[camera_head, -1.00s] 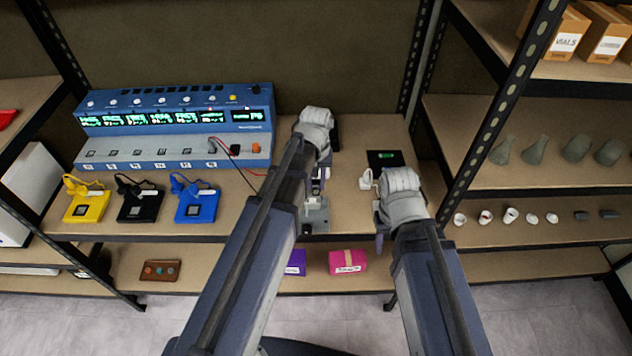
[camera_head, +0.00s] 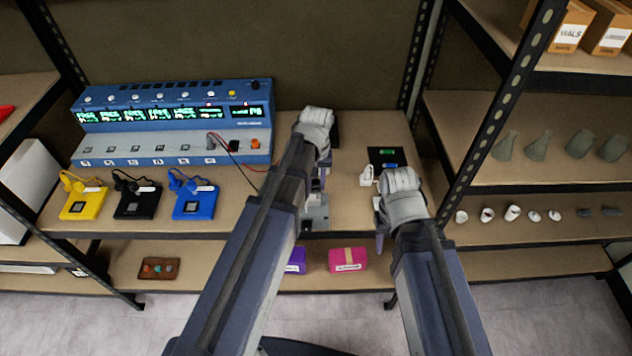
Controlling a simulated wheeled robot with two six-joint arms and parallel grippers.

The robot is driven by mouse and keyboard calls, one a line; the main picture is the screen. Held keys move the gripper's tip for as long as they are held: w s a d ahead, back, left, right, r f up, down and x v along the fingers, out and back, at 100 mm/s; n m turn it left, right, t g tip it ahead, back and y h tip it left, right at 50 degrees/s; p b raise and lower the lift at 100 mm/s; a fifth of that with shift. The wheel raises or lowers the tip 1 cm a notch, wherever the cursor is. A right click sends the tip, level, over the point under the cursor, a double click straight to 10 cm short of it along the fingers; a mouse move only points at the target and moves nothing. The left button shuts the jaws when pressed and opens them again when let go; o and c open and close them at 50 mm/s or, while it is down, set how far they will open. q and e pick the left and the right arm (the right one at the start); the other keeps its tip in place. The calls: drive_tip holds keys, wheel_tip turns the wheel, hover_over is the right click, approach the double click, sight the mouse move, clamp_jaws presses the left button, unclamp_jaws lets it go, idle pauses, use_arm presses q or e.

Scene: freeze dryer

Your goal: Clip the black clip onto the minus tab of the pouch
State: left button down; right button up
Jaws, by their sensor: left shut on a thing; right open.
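My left gripper (camera_head: 322,178) is shut over a small grey metal fixture (camera_head: 316,212) near the shelf's front edge. Its arm hides what it grips. Thin red and dark leads (camera_head: 236,160) run from the blue instrument (camera_head: 172,125) toward this gripper and pass behind the arm. I cannot make out the black clip or the pouch's minus tab; the arm covers that spot. My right gripper (camera_head: 379,225) is open at the shelf's front edge, right of the fixture, with nothing visible in it.
Yellow (camera_head: 84,203), black (camera_head: 137,203) and blue (camera_head: 193,205) boxes stand before the instrument. A black pad (camera_head: 378,153) with green and blue pieces and a white item (camera_head: 367,176) lie behind my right gripper. A shelf post (camera_head: 478,130) rises to the right.

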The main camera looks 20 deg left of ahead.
sight(316, 181)
use_arm(q)
drive_tip(key=c, duration=0.6)
unclamp_jaws()
drive_tip(key=shift+r, duration=0.1)
wheel_tip(316, 181, up, 8)
drive_tip(key=p, duration=0.8)
drive_tip(key=s+d+m, duration=0.2)
drive_tip(key=s+d, duration=0.1)
drive_tip(key=s, duration=0.1)
drive_tip(key=s+d+m, duration=0.2)
drive_tip(key=s+d, duration=0.2)
drive_tip(key=s, duration=0.1)
drive_tip(key=s+d+m+y, duration=0.1)
drive_tip(key=s+d+m, duration=0.2)
drive_tip(key=s, duration=0.2)
drive_tip(key=shift+s+d, duration=0.2)
